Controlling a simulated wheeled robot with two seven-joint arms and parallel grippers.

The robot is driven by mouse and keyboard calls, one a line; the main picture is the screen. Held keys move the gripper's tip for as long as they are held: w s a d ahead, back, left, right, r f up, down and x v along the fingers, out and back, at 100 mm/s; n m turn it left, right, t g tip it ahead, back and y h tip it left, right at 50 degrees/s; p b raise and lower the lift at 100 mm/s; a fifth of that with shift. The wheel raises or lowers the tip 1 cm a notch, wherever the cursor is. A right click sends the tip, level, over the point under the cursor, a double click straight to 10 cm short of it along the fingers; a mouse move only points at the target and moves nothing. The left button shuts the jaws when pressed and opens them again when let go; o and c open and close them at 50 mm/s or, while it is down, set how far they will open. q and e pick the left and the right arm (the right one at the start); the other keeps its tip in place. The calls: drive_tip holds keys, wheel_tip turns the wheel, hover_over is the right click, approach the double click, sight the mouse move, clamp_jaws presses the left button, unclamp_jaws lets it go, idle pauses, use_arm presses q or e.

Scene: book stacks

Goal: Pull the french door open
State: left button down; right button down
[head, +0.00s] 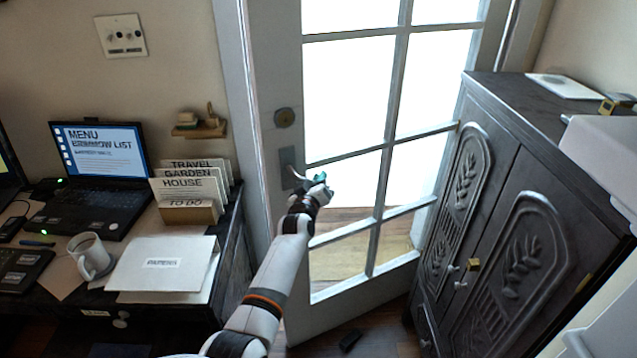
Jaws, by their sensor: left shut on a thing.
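The french door (402,95) is white with several glass panes and stands in the middle of the head view, bright light behind it. It looks swung away from its left frame. A round lock (284,117) sits on its left stile, above a metal handle plate (288,165) with a lever. My left gripper (316,185) is at the lever, shut on the door handle (299,178). The hand hides part of the handle. My right gripper is not in view.
A dark carved cabinet (500,215) stands close on the right. At the left, a desk holds a laptop (100,150), a mug (90,255), papers (163,264) and a file holder (190,213). A small dark object (350,340) lies on the floor by the door.

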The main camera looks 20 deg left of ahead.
use_arm(q)
drive_tip(key=c, duration=1.8)
unclamp_jaws()
drive_tip(key=shift+w+a+f, duration=0.2)
drive_tip(key=shift+w+a, duration=0.05)
drive_tip(key=shift+a, duration=0.2)
drive_tip(key=shift+c, duration=0.2)
drive_tip(key=o, duration=0.3)
drive_tip(key=shift+s, duration=0.1)
drive_tip(key=shift+o, duration=0.7)
drive_tip(key=shift+s+r, duration=0.1)
drive_tip(key=shift+r, duration=0.05)
drive_tip(key=s+d, duration=0.1)
drive_tip(key=s, duration=1.1)
drive_tip(key=shift+d, duration=0.3)
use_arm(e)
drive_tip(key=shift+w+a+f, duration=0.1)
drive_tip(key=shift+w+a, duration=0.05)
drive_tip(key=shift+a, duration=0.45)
